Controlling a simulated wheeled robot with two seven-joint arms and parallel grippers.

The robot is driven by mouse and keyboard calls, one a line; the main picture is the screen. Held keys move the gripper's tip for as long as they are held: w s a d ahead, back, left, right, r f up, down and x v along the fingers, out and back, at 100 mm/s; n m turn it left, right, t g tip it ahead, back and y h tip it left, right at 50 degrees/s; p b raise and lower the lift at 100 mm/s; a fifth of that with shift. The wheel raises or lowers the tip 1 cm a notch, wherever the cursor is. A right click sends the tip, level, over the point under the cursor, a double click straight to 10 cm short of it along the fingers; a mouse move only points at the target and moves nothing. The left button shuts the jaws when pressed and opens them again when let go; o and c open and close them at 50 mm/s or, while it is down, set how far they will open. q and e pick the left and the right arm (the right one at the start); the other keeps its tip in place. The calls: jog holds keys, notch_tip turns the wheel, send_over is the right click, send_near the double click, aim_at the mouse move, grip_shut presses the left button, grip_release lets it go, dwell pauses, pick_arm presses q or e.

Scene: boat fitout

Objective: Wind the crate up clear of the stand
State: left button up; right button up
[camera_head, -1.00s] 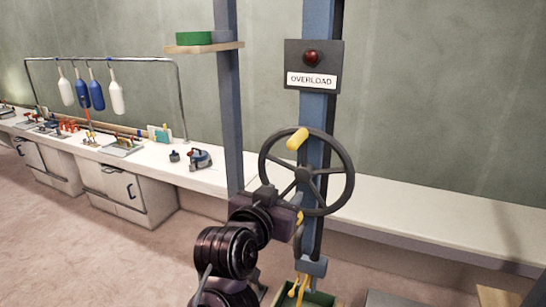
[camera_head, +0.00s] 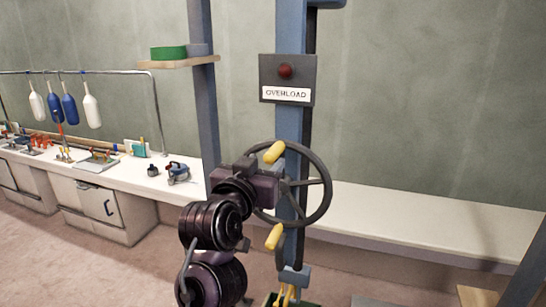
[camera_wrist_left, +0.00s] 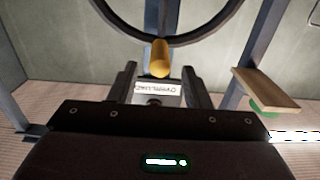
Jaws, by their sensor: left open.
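The black handwheel (camera_head: 325,200) is mounted on the blue post (camera_head: 290,125), with its yellow crank knob (camera_head: 274,152) at the top. My left gripper (camera_head: 282,170) is in front of the wheel, close to the knob. In the left wrist view, its open fingers (camera_wrist_left: 160,78) point toward the yellow knob (camera_wrist_left: 160,58), which appears just beyond them; contact cannot be told. A second yellow handle (camera_head: 274,236) is below the wheel hub. Only the crate's green rim (camera_head: 312,304) and its yellow slings (camera_head: 288,293) show at the bottom edge. The stand cannot be made out.
An OVERLOAD sign (camera_head: 286,94) with a dark red lamp (camera_head: 285,71) is on the post. A second post (camera_head: 203,100) carries a small wooden shelf (camera_head: 178,62) left of the wheel. A white bench (camera_head: 420,215) runs along the wall behind.

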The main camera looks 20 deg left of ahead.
aim_at(273, 154)
pick_arm(q)
jog(key=shift+w+p, duration=0.3)
jog(key=shift+w, duration=2.65)
